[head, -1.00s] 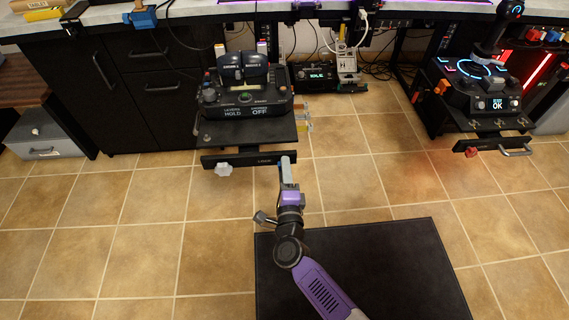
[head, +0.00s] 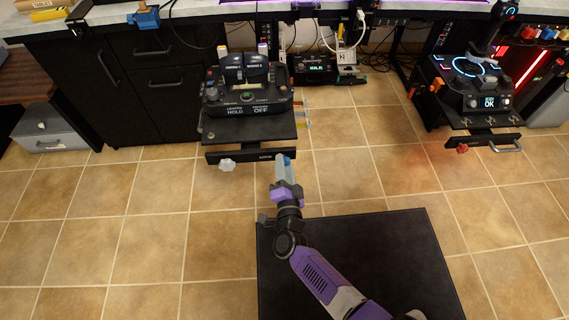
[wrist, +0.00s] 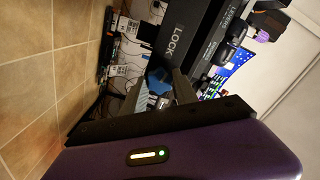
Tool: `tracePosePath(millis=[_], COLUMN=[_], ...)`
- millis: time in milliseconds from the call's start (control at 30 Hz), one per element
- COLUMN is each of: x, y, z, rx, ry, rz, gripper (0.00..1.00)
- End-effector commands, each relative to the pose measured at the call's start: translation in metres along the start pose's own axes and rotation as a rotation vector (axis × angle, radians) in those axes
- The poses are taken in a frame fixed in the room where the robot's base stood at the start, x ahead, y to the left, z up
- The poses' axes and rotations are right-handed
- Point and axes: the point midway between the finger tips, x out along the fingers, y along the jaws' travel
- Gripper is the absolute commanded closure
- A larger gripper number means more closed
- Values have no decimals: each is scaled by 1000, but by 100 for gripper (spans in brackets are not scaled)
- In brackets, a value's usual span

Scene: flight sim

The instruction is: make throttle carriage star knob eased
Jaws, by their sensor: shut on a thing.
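The throttle carriage (head: 217,131) is a black shelf under the desk, bearing the throttle unit (head: 245,85). Its dark front bar (head: 240,156) has a pale white star knob (head: 227,165) below its left part. My gripper (head: 285,162) is at the right end of this bar, well to the right of the knob. In the wrist view, a small blue piece (wrist: 157,79) shows between my finger ends, and my gripper (wrist: 158,90) is shut on it. A LOCK label (wrist: 174,42) is on the bar beside it. The star knob is not seen in the wrist view.
A second carriage (head: 470,141) with a joystick, a red star knob (head: 462,148) and a grey handle (head: 506,147) stands at the right. A black mat (head: 390,270) lies under my arm. The tiled floor left of my arm is clear.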

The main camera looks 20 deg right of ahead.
Motion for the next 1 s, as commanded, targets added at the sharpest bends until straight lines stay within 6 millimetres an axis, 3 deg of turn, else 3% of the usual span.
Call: tracePosePath(millis=[567, 600, 667, 700, 1000], x=[0, 0, 0, 0, -1], y=[0, 0, 0, 0, 0], z=[1, 1, 1, 1, 0], rx=[-31, -30, -30, -30, -30], ry=[-2, -2, -2, -2, -1], rz=[0, 0, 0, 0, 0], gripper=[100, 59, 47, 43, 43])
